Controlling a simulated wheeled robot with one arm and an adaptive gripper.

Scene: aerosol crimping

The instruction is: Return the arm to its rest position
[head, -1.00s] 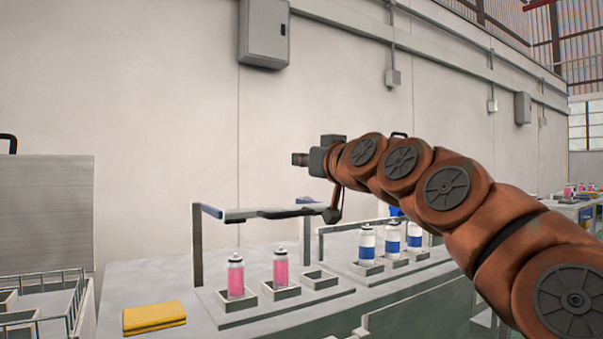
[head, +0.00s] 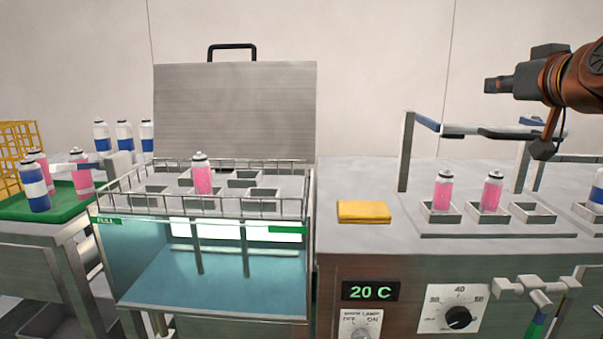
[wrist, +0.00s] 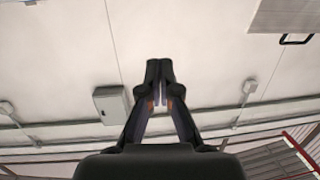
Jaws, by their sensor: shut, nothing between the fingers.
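My arm enters the head view at the upper right edge, with only its brown end section showing. My gripper (head: 497,85) is at the dark end of the arm, raised above the bench and in front of the bare wall. In the wrist view my gripper (wrist: 160,72) shows its two dark fingers shut tip to tip, with nothing held. It is well clear of the two pink cans (head: 443,191) in the holder row. The rest of the arm is outside the head view.
A black bar on a metal frame (head: 405,152) stands below my gripper. A yellow cloth (head: 363,212) lies on the bench. Left of it is a water bath (head: 205,265) with a raised lid (head: 235,110). A green tray (head: 75,206) with cans stands far left. The air around my gripper looks free.

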